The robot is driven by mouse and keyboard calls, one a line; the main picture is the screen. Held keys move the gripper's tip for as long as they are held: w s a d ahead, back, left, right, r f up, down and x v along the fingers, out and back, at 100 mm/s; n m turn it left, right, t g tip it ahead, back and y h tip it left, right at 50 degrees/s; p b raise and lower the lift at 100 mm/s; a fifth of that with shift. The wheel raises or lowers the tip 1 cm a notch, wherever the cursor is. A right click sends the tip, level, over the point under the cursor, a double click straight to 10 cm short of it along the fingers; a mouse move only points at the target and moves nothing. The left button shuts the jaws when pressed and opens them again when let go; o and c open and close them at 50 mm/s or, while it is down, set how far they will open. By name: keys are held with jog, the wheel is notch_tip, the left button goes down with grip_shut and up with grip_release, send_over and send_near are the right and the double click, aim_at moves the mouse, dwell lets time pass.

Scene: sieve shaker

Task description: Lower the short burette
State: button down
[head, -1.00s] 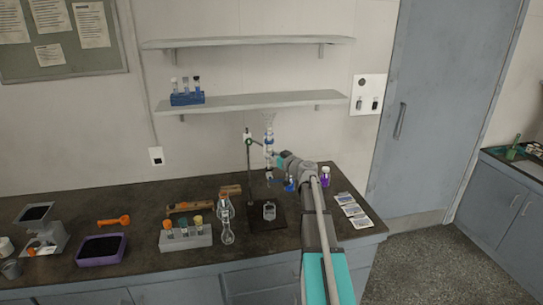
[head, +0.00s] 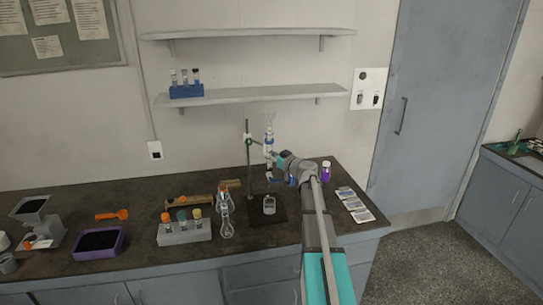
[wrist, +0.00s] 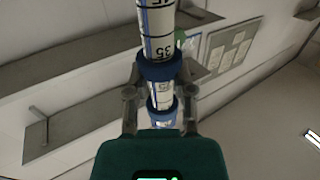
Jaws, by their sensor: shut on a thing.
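My gripper (head: 273,160) reaches in from the right at the burette's lower part. In the wrist view, the burette (wrist: 157,22) is clear with black graduation marks, a blue stripe and blue collars. The jaws of my gripper (wrist: 159,98) are shut on it from both sides. The burette's lower tip is hard to make out behind my arm in the head view.
A purple-filled bottle (head: 326,170) and several cards (head: 351,203) lie to the right. Two wall shelves (head: 250,96) hang behind.

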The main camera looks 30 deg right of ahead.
jog(key=shift+f+b, duration=1.2)
jog(key=shift+f, duration=0.1)
jog(key=c, duration=0.5)
grip_release()
jog(key=shift+f, duration=0.1)
jog(key=shift+c, duration=0.2)
jog(key=shift+v, duration=3)
jog(key=s+r+p, duration=0.1)
jog(key=r+p, duration=0.1)
jog(key=s+r+p, duration=0.2)
jog(key=s+d+r+p, duration=0.1)
jog(key=r+p, duration=0.2)
jog(key=shift+s+d, duration=0.1)
jog(key=shift+s, duration=0.3)
